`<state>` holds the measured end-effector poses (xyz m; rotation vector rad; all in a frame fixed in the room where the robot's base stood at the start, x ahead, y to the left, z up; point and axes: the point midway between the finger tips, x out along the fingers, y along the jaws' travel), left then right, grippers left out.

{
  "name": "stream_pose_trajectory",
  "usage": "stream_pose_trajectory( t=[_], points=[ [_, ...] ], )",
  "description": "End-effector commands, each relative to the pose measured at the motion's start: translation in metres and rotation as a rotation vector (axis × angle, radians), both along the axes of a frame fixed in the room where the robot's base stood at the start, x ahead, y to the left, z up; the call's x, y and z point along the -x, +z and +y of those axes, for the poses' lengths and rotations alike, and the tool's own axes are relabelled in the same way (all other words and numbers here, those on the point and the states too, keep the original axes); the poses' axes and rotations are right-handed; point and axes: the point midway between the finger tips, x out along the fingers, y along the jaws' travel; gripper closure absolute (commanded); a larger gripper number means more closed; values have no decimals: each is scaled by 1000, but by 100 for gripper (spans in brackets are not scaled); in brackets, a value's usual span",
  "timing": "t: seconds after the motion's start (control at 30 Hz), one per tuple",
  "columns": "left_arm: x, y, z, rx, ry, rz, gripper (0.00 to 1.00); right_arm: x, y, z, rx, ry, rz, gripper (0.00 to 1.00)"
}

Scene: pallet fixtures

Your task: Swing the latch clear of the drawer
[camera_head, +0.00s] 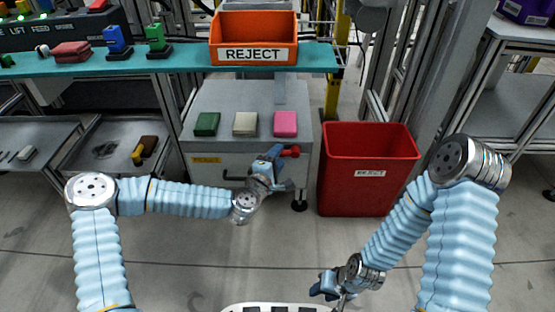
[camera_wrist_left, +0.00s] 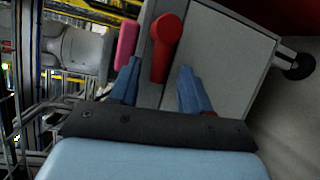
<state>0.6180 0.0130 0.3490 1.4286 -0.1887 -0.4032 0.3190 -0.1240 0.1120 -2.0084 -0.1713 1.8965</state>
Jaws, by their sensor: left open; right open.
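The red latch (camera_head: 290,151) sits at the upper right of the grey cabinet's drawer front (camera_head: 210,172). The drawer has a yellow label and a dark handle, and my left arm covers part of it. My left gripper (camera_head: 283,168) is open at the latch. In the left wrist view the red latch (camera_wrist_left: 165,45) lies between the two blue fingers of the left gripper (camera_wrist_left: 159,68), with visible gaps on both sides. The latch's far end is rounded. My right gripper (camera_head: 328,290) is open and empty, low over the floor, away from the cabinet.
Green (camera_head: 206,124), cream (camera_head: 245,124) and pink (camera_head: 285,124) blocks lie on the cabinet top. A red bin (camera_head: 368,170) stands close to its right. An orange REJECT bin (camera_head: 254,40) sits on the teal shelf (camera_head: 185,62) above. The floor in front is clear.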

Motion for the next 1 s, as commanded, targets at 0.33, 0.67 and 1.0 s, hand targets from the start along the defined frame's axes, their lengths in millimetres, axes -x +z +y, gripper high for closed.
stream_pose_trajectory(
  t=[0.33,0.67,1.0],
  points=[
    [-2,0,-1,-1,-1,0,59,0,0,0,0,0,0,57],
    [-2,0,-1,-1,-1,0,100,0,0,0,0,0,0,57],
    [-2,6,-2,-111,-1,-1,100,1,17,0,-2,2,3,57]
  ],
)
